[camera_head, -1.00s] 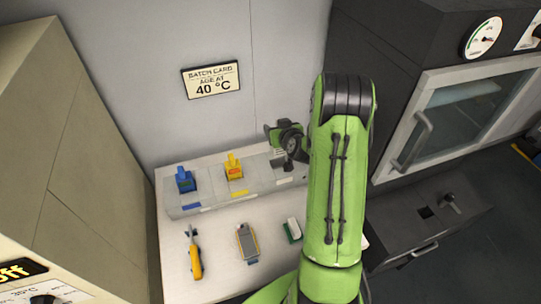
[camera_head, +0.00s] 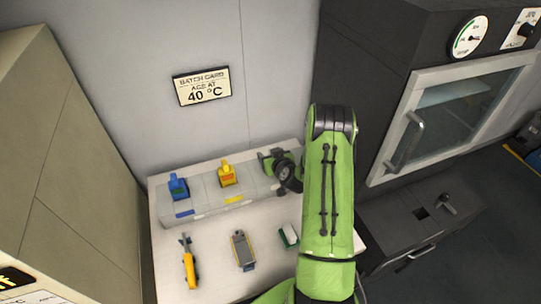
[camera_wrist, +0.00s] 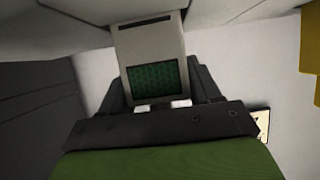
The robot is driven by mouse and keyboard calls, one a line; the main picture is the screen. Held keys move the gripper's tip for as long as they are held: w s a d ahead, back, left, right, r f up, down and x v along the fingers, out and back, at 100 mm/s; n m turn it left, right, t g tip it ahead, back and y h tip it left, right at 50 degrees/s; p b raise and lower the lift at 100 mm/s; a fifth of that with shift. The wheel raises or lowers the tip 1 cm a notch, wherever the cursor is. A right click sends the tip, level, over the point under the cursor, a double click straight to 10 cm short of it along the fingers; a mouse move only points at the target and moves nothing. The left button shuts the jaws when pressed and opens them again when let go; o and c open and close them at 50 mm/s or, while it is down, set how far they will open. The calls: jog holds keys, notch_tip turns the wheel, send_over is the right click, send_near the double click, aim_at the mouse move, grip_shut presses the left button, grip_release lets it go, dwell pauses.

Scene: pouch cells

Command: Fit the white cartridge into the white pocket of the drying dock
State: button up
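The white cartridge (camera_wrist: 151,40), with a green patterned window, is between the dark fingers of my gripper (camera_wrist: 163,95) in the wrist view. The fingers press along both its sides. In the head view my gripper (camera_head: 282,172) is over the right end of the grey drying dock (camera_head: 208,203), and my arm covers part of it. The white pocket is hidden there. The cartridge's far end meets pale surfaces in the wrist view; I cannot tell whether it is inside a pocket.
A blue cartridge (camera_head: 178,187) and a yellow cartridge (camera_head: 227,175) stand in the dock left of my gripper. On the table in front lie a yellow-handled tool (camera_head: 189,265), a grey-yellow device (camera_head: 243,251) and a green-white item (camera_head: 288,236). A dark oven (camera_head: 440,110) stands at right.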

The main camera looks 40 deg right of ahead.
jog(key=o, duration=0.3)
jog(key=shift+r, duration=0.15)
jog(key=b+v, duration=0.4)
jog(key=v, duration=0.8)
jog(key=s+a+r+n+g+y, duration=0.25)
jog(key=a+r+n, duration=0.2)
jog(key=a, duration=0.55)
jog(key=s+a+r+n+g+y, duration=0.25)
jog(key=a+r, duration=0.25)
jog(key=a, duration=0.5)
jog(key=s+r+m, duration=0.1)
jog(key=s+r, duration=0.1)
jog(key=s, duration=0.3)
jog(key=s+a+r+m+g+h, duration=0.1)
jog(key=s+r, duration=0.1)
jog(key=s, duration=0.3)
jog(key=s+r+m+h, duration=0.1)
jog(key=s+r+m, duration=0.1)
jog(key=s, duration=0.4)
jog(key=shift+a+r+g, duration=0.2)
jog(key=shift+r+g, duration=0.15)
jog(key=shift+g, duration=0.05)
